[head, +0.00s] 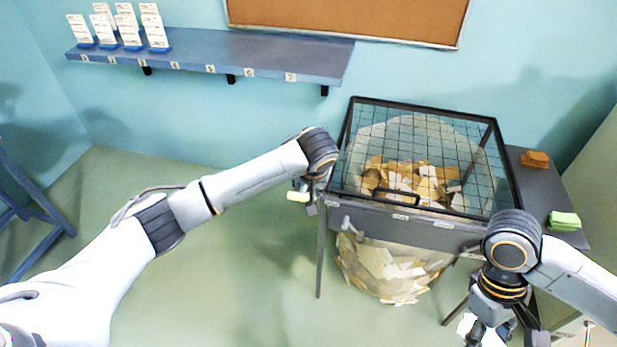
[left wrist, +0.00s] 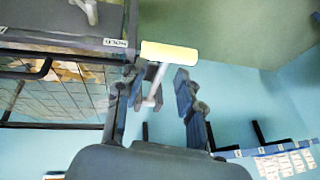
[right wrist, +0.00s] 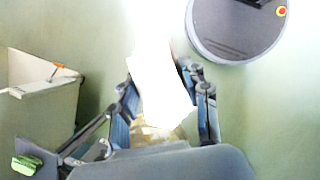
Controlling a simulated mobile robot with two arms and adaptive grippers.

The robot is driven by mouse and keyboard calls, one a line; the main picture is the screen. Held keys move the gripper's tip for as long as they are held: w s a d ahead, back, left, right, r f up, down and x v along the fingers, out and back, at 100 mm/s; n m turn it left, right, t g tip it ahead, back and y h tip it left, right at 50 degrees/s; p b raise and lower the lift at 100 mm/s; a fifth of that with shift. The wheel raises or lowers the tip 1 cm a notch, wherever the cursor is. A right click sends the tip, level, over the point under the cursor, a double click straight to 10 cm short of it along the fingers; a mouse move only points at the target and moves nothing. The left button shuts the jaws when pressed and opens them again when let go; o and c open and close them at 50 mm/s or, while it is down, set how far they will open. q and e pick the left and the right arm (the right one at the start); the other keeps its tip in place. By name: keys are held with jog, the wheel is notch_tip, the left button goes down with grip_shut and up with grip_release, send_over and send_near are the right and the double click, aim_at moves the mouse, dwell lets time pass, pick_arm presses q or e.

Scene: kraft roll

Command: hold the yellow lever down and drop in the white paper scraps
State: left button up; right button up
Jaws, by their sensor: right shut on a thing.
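The yellow lever (head: 298,196) sticks out at the left side of the mesh-topped box (head: 395,213). My left gripper (head: 309,192) is at the lever; in the left wrist view its fingers (left wrist: 160,98) stand apart with the lever's pale stem between them and the yellow handle (left wrist: 170,52) beyond. My right gripper (head: 490,330) is low in front of the box's right end, shut on white paper (right wrist: 155,80), which also shows in the head view (head: 467,324). Brown and white scraps (head: 410,182) lie under the mesh lid, which looks closed.
A big scrap-covered round body (head: 390,268) bulges below the box. A dark side table (head: 545,190) holds a brown block (head: 535,159) and a green pad (head: 565,221). A wall shelf (head: 210,55) carries white cards. A pale bin (right wrist: 45,100) stands left in the right wrist view.

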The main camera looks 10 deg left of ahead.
jog(key=shift+s+r, duration=0.1)
jog(key=shift+s, duration=0.25)
jog(key=shift+w, duration=0.2)
pick_arm(q)
jog(key=a+v, duration=0.1)
jog(key=v, duration=0.5)
jog(key=shift+d+r, duration=0.3)
jog(key=shift+d, duration=0.1)
pick_arm(e)
jog(key=shift+s, duration=0.1)
